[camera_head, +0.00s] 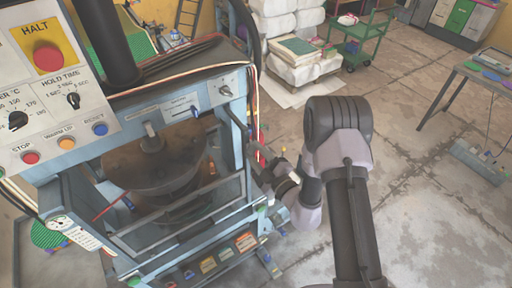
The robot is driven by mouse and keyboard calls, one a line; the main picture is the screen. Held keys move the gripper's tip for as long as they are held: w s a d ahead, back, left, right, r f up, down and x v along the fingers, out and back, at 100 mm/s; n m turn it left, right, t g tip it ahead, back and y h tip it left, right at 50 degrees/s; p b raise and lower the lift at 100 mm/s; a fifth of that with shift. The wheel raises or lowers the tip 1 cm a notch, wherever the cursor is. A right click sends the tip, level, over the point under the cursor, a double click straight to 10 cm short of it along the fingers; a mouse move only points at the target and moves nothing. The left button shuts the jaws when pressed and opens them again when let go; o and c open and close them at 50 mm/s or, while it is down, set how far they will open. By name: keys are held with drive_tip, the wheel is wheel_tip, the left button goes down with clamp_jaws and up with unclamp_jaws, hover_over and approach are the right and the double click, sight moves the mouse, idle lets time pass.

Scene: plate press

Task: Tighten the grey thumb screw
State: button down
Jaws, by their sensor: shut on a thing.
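My gripper (268,178) is at the right side of the blue-framed press (228,125), beside its front right post. Its dark fingers are shut on a small part there, which looks to be the grey thumb screw. The fingers hide most of it, so its turn and seating cannot be told. My arm comes in from the lower right, with the wrist bent toward the press.
The control panel (90,110) with a red halt button (47,57) stands at the left. A grey knob (225,91) and a blue knob (196,111) sit on the press's upper front. A green cart (362,32) stands behind. The floor (415,215) at right is open.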

drive_tip(key=m+p, duration=0.5)
drive_tip(key=m, duration=0.5)
drive_tip(key=shift+a, duration=0.1)
drive_tip(key=shift+s+m, duration=0.1)
drive_tip(key=shift+m, duration=0.3)
drive_tip(key=c, duration=1)
unclamp_jaws()
drive_tip(key=shift+o, duration=0.2)
